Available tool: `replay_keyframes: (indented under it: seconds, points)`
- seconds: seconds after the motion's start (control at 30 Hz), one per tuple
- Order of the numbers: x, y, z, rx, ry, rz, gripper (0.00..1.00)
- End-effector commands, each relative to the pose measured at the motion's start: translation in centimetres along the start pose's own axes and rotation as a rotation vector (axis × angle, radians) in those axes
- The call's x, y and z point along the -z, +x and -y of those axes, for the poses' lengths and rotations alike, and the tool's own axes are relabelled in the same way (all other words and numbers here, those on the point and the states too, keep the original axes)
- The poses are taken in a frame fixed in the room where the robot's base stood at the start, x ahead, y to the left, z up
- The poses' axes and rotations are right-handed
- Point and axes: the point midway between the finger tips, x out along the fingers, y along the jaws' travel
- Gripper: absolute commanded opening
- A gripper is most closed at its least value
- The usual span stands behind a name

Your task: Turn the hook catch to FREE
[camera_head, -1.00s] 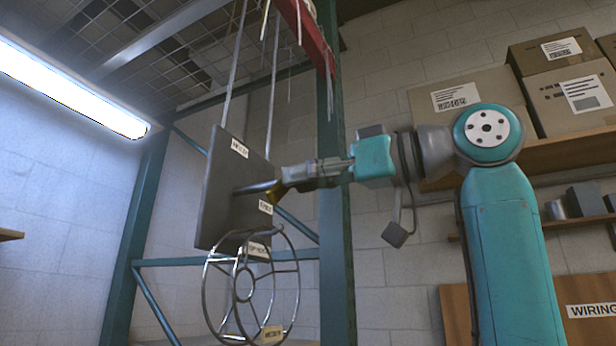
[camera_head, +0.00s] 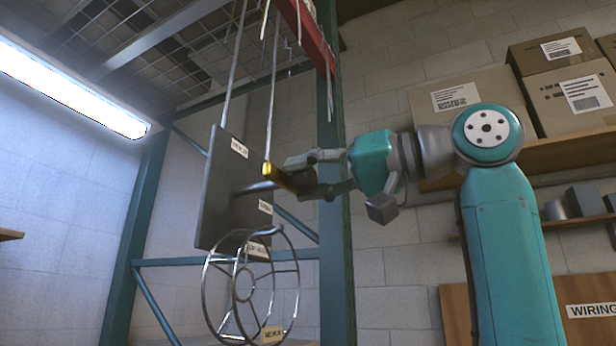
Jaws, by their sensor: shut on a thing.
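The dark square plate (camera_head: 222,185) hangs on thin rods and carries several small white labels, too small to read surely. A grey shaft (camera_head: 255,187) sticks out from its face towards the right and ends in a yellow, brass-like knob (camera_head: 283,178); this appears to be the hook catch's handle. My gripper (camera_head: 303,172) comes in from the right and is shut on the knob, with its fingers above and below. The far end of the shaft and any hook behind the plate are hidden.
A green post (camera_head: 333,250) stands close behind my gripper. A red beam (camera_head: 308,35) and hanging rods are above. Boxes (camera_head: 565,90) fill a shelf at right.

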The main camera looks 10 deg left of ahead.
Motion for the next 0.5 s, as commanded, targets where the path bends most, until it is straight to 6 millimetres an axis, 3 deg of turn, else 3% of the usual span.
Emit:
replay_keyframes:
  seconds: [0.5]
  points:
    - [0.01,0.01,-0.08,-0.001,0.039,0.0,0.05]
